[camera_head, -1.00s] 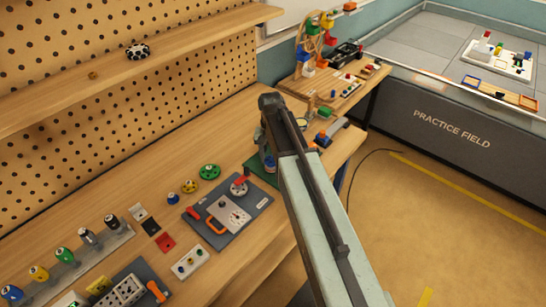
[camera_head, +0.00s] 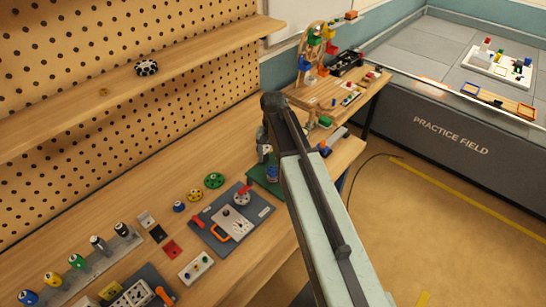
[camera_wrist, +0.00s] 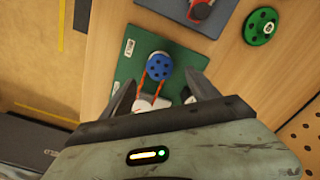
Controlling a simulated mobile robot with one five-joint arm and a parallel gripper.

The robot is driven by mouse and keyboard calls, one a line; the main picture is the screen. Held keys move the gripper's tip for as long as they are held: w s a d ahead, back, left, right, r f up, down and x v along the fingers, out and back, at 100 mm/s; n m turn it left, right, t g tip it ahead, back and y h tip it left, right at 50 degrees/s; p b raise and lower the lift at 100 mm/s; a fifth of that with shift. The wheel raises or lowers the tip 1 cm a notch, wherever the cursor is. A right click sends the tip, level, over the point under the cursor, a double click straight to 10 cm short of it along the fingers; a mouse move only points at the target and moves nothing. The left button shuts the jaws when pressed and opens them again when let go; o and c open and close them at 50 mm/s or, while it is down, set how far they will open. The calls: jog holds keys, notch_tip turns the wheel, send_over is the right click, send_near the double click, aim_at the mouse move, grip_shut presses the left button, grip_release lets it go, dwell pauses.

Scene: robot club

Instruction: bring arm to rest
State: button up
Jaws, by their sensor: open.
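My arm rises from the lower right in the head view and bends at an elbow above the workbench (camera_head: 130,195). My gripper (camera_wrist: 160,90) points down in the wrist view, with its two dark fingers apart. A blue pulley (camera_wrist: 159,67) with an orange belt on a green board (camera_wrist: 124,67) shows between and beyond the fingers. Nothing is visibly held; whether the fingertips touch the board I cannot tell. In the head view, the green board (camera_head: 262,176) is partly hidden behind my arm.
A grey panel (camera_head: 262,209) with an orange handle and a green wheel (camera_head: 214,180) lie left of the board. A pegboard shelf (camera_head: 190,60) overhangs the bench. A second wooden stand (camera_head: 335,95) holds colourful parts behind my arm. Open floor (camera_head: 440,215) is on the right.

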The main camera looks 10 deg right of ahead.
notch_tip(320, 180, up, 2)
jog(key=shift+p, duration=0.35)
jog(key=shift+f, duration=0.1)
jog(key=shift+f, duration=0.1)
jog(key=s+f+b, duration=0.2)
jog(key=f+b, duration=0.1)
jog(key=shift+s, duration=0.2)
jog(key=s+f+n+b, duration=0.1)
jog(key=s+n+b, duration=0.1)
jog(key=s, duration=0.9)
jog(key=shift+f+n, duration=0.4)
jog(key=shift+n, duration=0.5)
jog(key=shift+s, duration=0.1)
